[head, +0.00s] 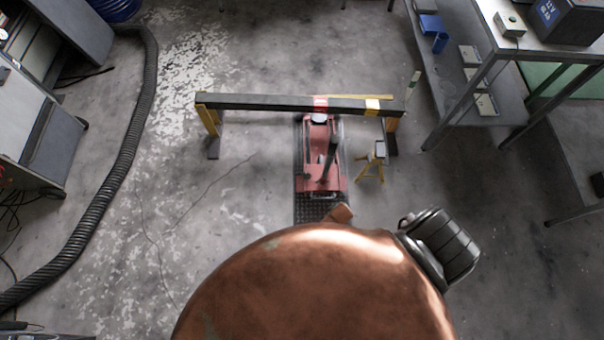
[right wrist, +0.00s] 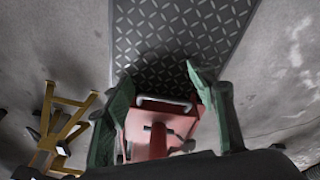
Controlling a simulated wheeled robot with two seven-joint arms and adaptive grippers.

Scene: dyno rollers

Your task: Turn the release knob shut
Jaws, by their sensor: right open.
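A red floor jack (head: 312,172) sits under the dark beam in the head view, with a dark handle post (head: 330,155) standing up from it. In the right wrist view, the jack's red end (right wrist: 138,128) shows between the fingers, with a grey bar (right wrist: 163,103) across it. A red post with a small dark crosspiece shows there too; I cannot clearly make out the release knob. My right gripper (right wrist: 164,82) has its green fingers spread on either side of the jack's end, with nothing visibly gripped. My left gripper is not in view.
The beam (head: 260,102) spans two yellow supports over the jack. A dark tread plate (right wrist: 180,35) lies on the floor by the jack. A yellow stand (head: 372,165) is close to its right. A workbench (head: 490,75) stands right; a black hose (head: 140,130) runs left.

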